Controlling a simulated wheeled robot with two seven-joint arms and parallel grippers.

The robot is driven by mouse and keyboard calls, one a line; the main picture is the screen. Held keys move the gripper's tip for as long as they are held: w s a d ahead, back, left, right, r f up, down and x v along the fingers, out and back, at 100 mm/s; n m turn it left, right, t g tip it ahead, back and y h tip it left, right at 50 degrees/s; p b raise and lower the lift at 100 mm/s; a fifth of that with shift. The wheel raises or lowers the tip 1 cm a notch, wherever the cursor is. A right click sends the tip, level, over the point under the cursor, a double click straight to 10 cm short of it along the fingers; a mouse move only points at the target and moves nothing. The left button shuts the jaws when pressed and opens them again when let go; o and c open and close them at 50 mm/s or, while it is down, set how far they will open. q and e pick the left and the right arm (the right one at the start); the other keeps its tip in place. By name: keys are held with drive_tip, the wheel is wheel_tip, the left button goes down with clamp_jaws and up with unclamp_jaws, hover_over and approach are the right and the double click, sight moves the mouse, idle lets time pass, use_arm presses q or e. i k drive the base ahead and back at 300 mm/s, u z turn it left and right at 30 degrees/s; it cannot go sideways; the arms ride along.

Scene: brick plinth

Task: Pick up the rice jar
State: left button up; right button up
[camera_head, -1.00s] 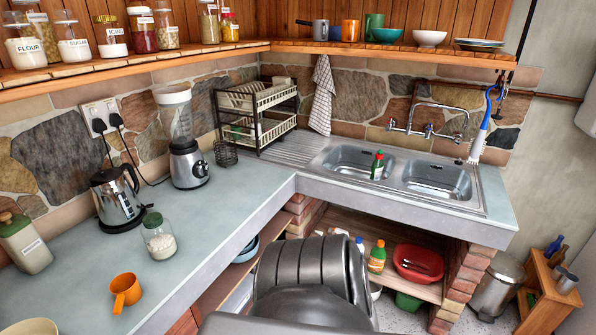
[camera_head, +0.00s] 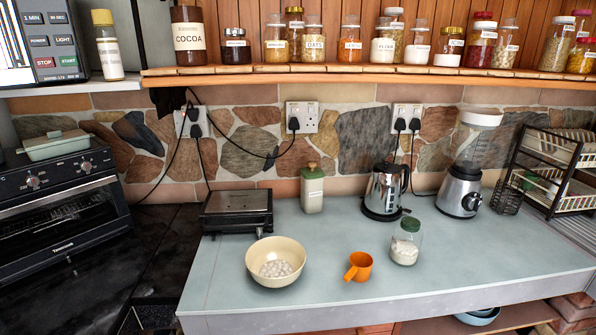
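A small glass jar with a green lid and white grains in it (camera_head: 404,246), which looks like the rice jar, stands upright on the pale counter. It is right of an orange cup (camera_head: 358,266) and in front of the steel kettle. A taller pale canister with a green top (camera_head: 312,189) stands further back by the wall; its label is too small to read. Neither of my grippers is in view.
A cream bowl with white pieces (camera_head: 275,262) sits left of the cup. A black appliance (camera_head: 237,211), kettle (camera_head: 383,190) and blender (camera_head: 461,180) line the back. A shelf of jars (camera_head: 380,72) hangs above. The counter's front strip is clear.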

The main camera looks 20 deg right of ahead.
sight(405, 246)
drive_tip(key=z, duration=3.45)
drive_tip(key=i, duration=2.15)
drive_tip(key=u, duration=2.2)
